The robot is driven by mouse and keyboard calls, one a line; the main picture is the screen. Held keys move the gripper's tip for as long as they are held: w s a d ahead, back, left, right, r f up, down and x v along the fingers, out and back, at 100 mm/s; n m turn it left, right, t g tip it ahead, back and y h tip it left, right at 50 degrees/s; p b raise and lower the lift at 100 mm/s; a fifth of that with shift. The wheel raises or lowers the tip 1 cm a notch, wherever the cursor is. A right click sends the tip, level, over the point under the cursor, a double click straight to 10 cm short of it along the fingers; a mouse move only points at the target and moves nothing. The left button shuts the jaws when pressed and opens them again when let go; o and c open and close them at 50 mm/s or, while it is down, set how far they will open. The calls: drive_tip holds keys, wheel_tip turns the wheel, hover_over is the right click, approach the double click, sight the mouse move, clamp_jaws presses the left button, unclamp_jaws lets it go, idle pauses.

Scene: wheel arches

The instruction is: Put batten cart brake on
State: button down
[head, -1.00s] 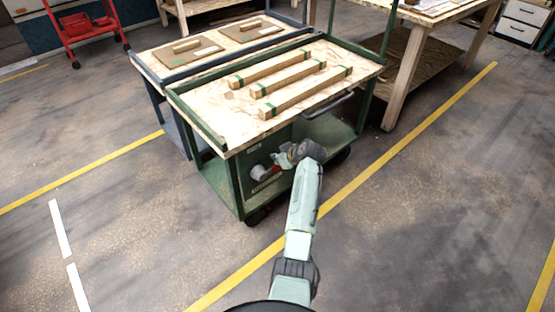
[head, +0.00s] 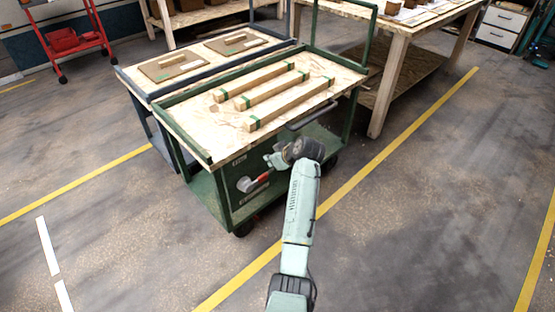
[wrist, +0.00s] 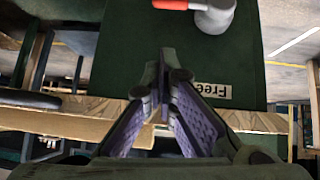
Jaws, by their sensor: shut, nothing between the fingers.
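The batten cart (head: 221,194) is green, with several battens (head: 270,80) on its wooden top. On its end panel is a brake lever with a grey hub (head: 245,184) and a red grip (head: 262,178), pointing right and slightly up. In the wrist view, which shows the cart upside down, the red grip (wrist: 172,4) and hub (wrist: 215,14) are at the top edge.
A second white label (head: 255,195) is below the lever, unreadable. The cart's black handle (head: 313,113) juts out above my wrist. A blue-grey cart (head: 150,98) stands close behind. A workbench (head: 385,75) is at right; the floor at right is clear.

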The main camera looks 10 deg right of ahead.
drive_tip(key=shift+v, duration=1.75)
drive_tip(key=shift+w, duration=0.1)
